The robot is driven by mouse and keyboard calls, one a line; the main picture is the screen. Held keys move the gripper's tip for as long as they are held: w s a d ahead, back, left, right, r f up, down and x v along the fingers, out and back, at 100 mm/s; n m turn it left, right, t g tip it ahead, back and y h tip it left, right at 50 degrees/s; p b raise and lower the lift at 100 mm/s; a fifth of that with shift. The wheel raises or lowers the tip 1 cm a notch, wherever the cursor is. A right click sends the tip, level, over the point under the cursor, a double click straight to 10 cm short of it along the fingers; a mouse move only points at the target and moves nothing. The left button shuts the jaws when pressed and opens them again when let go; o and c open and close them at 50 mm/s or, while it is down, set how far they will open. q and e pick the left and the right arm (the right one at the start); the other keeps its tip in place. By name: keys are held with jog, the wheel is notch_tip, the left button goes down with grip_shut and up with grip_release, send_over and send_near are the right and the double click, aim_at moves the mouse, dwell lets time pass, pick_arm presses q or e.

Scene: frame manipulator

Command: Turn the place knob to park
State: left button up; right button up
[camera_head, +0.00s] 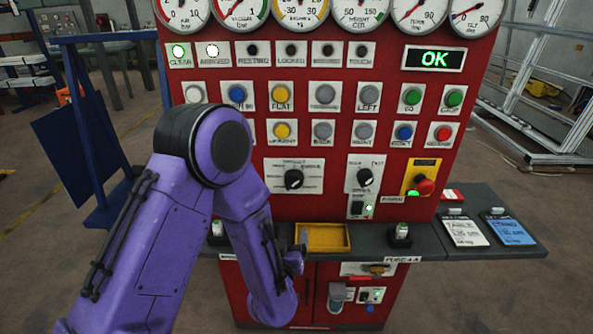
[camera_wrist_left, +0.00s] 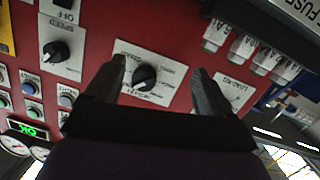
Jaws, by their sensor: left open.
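The place knob, by its position, is the black rotary knob (camera_head: 294,179) on a white lettered plate at the lower left of the red panel. Its lettering is too small to read surely, and I cannot tell which setting it points at. In the left wrist view, which looks at the panel upside down, the knob (camera_wrist_left: 145,77) shows between the fingers. My left gripper (camera_wrist_left: 158,68) is open, with a finger on each side of the knob in the picture; contact does not show. In the head view, my purple left arm largely hides this gripper. My right gripper is not in view.
A second knob (camera_head: 365,177), on the speed plate, is right of the place knob. A red stop button (camera_head: 425,187) is farther right. A yellow tray (camera_head: 322,238) sits on the dark ledge below. Rows of buttons fill the panel above. Two cards lie on the right shelf.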

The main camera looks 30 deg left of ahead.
pick_arm(q)
jog(key=t+y, duration=0.1)
send_near(293, 186)
jog(key=shift+n, duration=0.4)
jog(key=p+x, duration=0.3)
jog(key=x, duration=0.6)
jog(key=shift+r, duration=0.15)
jog(key=shift+w+a, duration=0.25)
jog(key=shift+w, duration=0.15)
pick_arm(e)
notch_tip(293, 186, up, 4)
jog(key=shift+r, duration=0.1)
pick_arm(q)
jog(key=c, duration=1.1)
